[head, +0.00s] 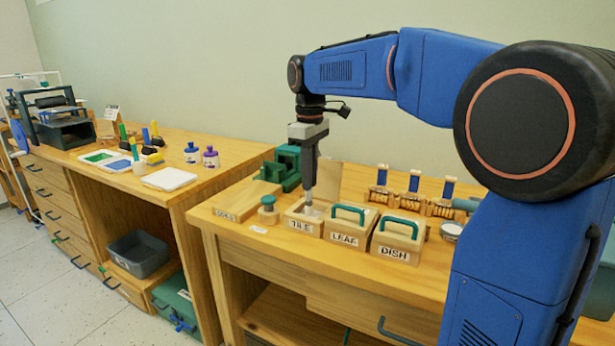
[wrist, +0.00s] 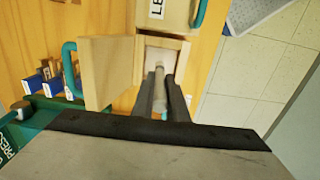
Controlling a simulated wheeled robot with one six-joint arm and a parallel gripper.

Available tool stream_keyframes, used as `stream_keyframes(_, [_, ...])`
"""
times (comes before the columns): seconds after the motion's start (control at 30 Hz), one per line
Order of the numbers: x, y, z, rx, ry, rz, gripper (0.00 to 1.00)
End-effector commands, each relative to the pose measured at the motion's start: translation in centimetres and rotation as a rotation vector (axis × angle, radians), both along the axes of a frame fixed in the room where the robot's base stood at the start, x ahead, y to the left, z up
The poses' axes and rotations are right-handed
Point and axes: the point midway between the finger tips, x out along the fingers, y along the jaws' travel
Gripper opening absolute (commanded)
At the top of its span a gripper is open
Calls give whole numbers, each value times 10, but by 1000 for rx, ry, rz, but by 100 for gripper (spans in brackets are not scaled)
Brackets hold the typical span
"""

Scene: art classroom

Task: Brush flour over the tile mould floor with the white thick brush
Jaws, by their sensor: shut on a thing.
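The tile mould (head: 300,226) is a small wooden box labelled TILE near the front of the right table. Its lid (head: 327,182) stands open behind it; the open lid with its teal handle also shows in the wrist view (wrist: 108,72). My gripper (head: 310,196) points down over the mould and is shut on the white brush (head: 309,211). The brush is upright with its light tip inside the mould's opening. In the wrist view, the brush (wrist: 159,92) sits between the dark fingers, with the mould (wrist: 178,46) beyond. Whether the bristles touch the floor cannot be told.
The closed leaf mould (head: 346,232) and dish mould (head: 396,244) stand close to the right. A small bowl with white content (head: 451,230) is further right. A teal-topped wooden knob (head: 268,210) is left. Stamps (head: 413,188) and a green press (head: 284,165) stand behind.

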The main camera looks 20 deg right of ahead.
Motion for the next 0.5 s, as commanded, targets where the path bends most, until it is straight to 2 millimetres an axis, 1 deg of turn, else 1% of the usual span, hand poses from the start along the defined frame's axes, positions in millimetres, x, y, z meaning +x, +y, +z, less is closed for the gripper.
stream_keyframes(0.5, [-8,-8,0,-1,2,-1,0])
